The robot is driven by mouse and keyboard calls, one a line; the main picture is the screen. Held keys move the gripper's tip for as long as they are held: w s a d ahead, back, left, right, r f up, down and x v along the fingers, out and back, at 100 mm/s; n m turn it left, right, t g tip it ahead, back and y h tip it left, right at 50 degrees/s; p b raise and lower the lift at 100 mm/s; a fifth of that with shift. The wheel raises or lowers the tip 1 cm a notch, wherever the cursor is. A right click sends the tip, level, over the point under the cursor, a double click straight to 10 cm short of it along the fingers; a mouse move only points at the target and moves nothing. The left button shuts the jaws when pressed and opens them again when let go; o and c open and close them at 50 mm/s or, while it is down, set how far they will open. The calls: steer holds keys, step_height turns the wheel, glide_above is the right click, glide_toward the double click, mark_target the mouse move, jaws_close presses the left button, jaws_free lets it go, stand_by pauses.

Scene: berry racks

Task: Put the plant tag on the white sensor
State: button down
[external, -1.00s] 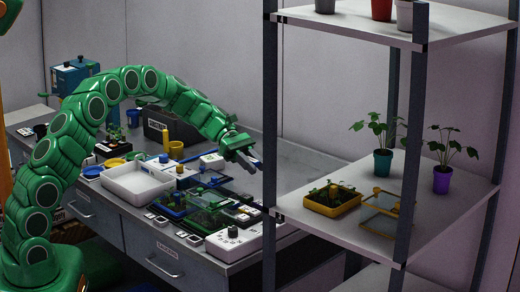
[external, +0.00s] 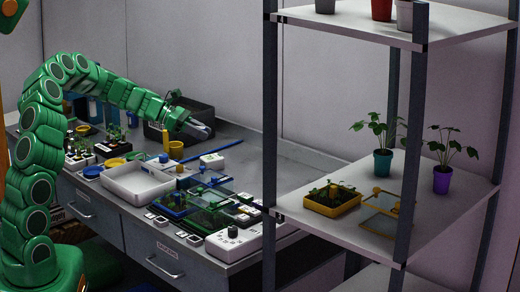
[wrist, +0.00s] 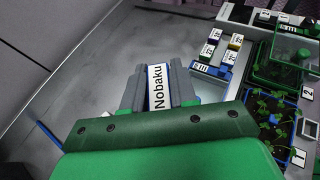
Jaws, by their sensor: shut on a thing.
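My gripper (external: 203,130) is over the back part of the bench. In the wrist view my gripper (wrist: 158,88) is shut on the plant tag (wrist: 158,87), a white strip reading "Nobaku" that stands between the grey fingers. The tag is too small to make out in the external view. Two white devices in the external view could be the white sensor, and I cannot tell which: a small white box (external: 211,160) below my gripper, and a larger box with dark knobs (external: 230,242) at the bench's front edge. The tag is apart from both.
A white tray (external: 138,183) and seedling trays (external: 205,212) with clear lids fill the middle of the bench. A blue rod (external: 222,149) lies behind the small white box. A shelf rack (external: 440,215) stands to the right. The bench's back right is clear.

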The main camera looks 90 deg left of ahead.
steer(key=s+a+r+n+y, duration=0.1)
steer(key=s+a+n+y, duration=0.15)
steer(key=s, duration=0.25)
glide_above(215, 157)
steer(key=shift+t, duration=0.3)
steer(key=shift+d+f, duration=0.15)
steer(key=shift+f, duration=6.3)
steer(key=shift+f, duration=0.15)
steer(key=c, duration=0.9)
jaws_free()
